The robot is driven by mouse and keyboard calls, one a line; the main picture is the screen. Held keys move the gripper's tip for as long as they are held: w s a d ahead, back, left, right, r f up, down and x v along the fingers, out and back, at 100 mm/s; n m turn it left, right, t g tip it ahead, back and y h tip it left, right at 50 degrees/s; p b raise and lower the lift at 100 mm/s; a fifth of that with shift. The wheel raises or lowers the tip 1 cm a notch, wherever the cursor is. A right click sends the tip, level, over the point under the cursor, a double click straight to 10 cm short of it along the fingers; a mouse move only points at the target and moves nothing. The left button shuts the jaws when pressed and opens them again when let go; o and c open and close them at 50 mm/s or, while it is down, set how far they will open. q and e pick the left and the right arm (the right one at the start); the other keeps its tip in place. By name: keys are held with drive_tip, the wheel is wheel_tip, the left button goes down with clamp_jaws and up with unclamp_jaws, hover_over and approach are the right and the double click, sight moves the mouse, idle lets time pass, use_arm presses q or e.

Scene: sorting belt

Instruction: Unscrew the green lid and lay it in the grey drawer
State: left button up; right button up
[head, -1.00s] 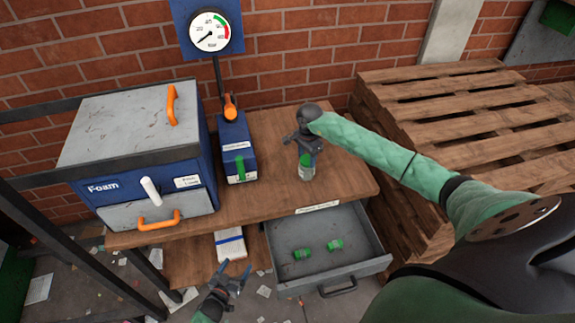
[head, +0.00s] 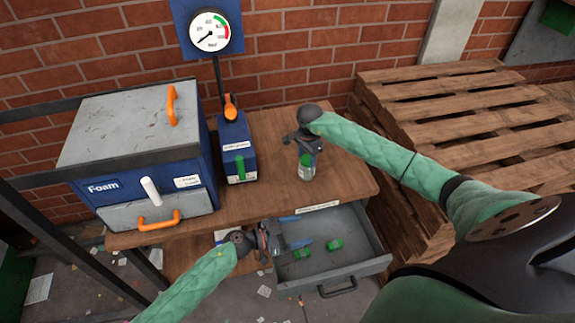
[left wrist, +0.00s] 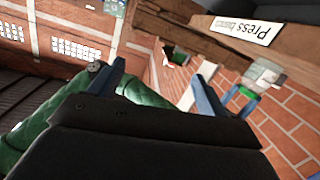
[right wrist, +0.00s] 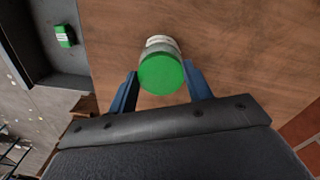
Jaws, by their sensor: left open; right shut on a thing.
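A clear jar (head: 306,173) with a pale label stands upright on the wooden bench. Its green lid (right wrist: 161,76) sits between the blue fingers of my right gripper (right wrist: 162,88), which is shut on it. In the head view my right gripper (head: 307,152) comes down over the jar's top and partly hides the lid. The grey drawer (head: 374,232) is pulled out below the bench edge. My left gripper (head: 297,231) is open and empty over the drawer's back left part. In the left wrist view its fingers (left wrist: 160,85) are spread apart.
Two small green pieces (head: 335,244) lie in the drawer; its right side is clear. A blue foam box (head: 140,145) and a smaller blue box (head: 236,150) stand left on the bench. A gauge (head: 210,31) rises behind. Wooden pallets (head: 460,120) are at right.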

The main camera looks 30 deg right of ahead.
use_arm(q)
drive_tip(key=w+d+t+y, duration=0.2)
drive_tip(key=w+d, duration=0.2)
drive_tip(key=w, duration=0.6)
drive_tip(key=n+t+y, duration=0.1)
drive_tip(key=n+t, duration=0.1)
drive_tip(key=t, duration=0.1)
approach(306, 161)
drive_tip(key=x, duration=1.3)
drive_tip(key=shift+w+f, duration=0.1)
drive_tip(key=shift+a, duration=0.1)
drive_tip(key=c, duration=0.8)
use_arm(e)
drive_tip(key=shift+c, duration=0.2)
use_arm(q)
drive_tip(key=o, duration=0.8)
use_arm(e)
drive_tip(key=shift+o, duration=0.2)
use_arm(q)
drive_tip(key=shift+a, duration=0.1)
